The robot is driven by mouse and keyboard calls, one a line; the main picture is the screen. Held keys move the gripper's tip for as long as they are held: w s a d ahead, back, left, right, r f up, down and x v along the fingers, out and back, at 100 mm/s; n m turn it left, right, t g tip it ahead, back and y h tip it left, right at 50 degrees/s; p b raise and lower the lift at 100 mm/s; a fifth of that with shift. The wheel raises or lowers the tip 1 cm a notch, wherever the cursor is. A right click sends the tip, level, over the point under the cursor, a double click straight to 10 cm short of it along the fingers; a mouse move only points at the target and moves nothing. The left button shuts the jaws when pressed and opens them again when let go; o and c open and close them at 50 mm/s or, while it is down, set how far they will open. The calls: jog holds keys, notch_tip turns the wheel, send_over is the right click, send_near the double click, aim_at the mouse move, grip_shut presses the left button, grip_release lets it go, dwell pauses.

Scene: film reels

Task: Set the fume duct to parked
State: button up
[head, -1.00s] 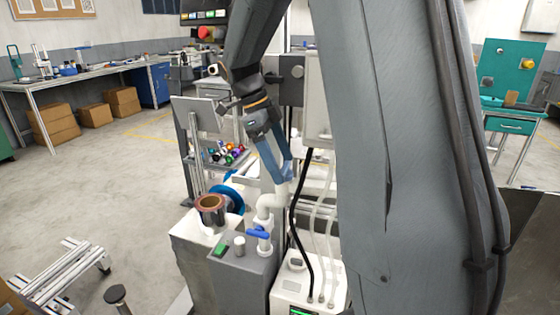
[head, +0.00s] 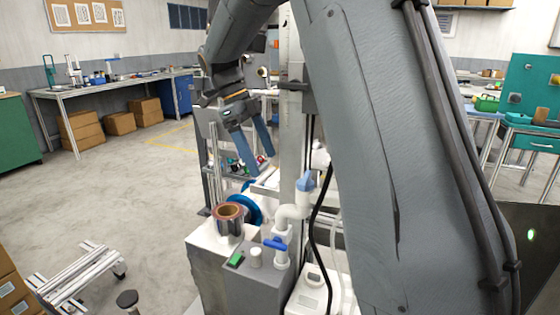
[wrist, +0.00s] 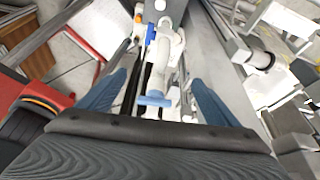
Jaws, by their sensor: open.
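A white bent pipe (head: 291,212), which looks like the fume duct, rises from the grey machine box. A light blue handle (head: 305,182) sits at its upper end, and a darker blue lever (head: 275,244) lies crosswise lower down. In the wrist view the white pipe (wrist: 163,60) runs between my fingers, with a blue crossbar lever (wrist: 155,101) on it and a blue part (wrist: 150,34) farther up. My gripper (head: 262,162) is open and empty, up and left of the light blue handle and apart from it. I see no label for a parked position.
A brown-topped reel or roll (head: 229,220) stands on the white block left of the pipe, beside a blue wheel (head: 248,205). A grey post (head: 291,130) and a black hose (head: 320,215) are close by. Open floor (head: 110,205) lies to the left.

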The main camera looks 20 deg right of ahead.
jog(key=shift+w+a, duration=0.75)
jog(key=shift+a, duration=0.1)
